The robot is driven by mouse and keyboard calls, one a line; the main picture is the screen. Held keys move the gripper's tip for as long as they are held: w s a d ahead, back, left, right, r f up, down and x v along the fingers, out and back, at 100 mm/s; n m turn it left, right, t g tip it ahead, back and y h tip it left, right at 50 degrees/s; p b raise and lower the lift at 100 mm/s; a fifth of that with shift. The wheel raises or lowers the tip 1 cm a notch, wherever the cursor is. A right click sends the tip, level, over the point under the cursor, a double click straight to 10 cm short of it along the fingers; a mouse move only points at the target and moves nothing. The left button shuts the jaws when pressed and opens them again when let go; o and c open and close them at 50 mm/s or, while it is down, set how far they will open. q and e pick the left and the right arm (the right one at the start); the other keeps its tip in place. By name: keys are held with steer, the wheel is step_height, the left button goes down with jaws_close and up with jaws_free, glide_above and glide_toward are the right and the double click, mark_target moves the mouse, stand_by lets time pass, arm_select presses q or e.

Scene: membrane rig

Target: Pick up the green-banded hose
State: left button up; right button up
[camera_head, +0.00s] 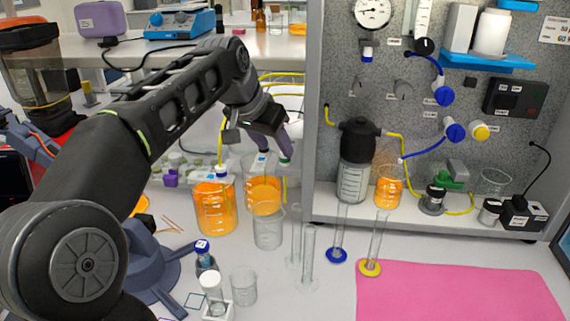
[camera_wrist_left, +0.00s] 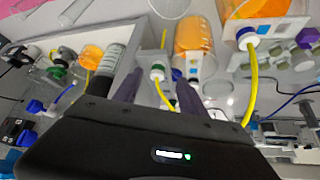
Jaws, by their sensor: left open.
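The green-banded hose shows in the left wrist view as a white fitting with a green band (camera_wrist_left: 157,72) and a yellow tube running from it. In the head view a bit of green (camera_head: 285,160) shows just below my left gripper (camera_head: 278,140), with yellow tube under it. My left gripper points down over the orange beakers. In the left wrist view its two purple-grey fingers (camera_wrist_left: 160,94) are apart, with the banded fitting and tube between them in the picture. I cannot tell whether they touch. My right gripper is not in view.
A blue-banded yellow hose (camera_head: 221,172) stands in the left orange beaker (camera_head: 214,207), close beside. Another orange beaker (camera_head: 264,192) and an empty glass beaker (camera_head: 268,228) stand below the gripper. The grey rig panel (camera_head: 312,120) rises to the right. A pink mat (camera_head: 455,292) is clear.

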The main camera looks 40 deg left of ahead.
mark_target(282, 155)
arm_select(q)
steer(key=x, duration=0.5)
steer(key=shift+w+p, duration=0.25)
steer(key=shift+p, duration=0.05)
steer(key=shift+r, duration=0.1)
jaws_close()
stand_by(0.4)
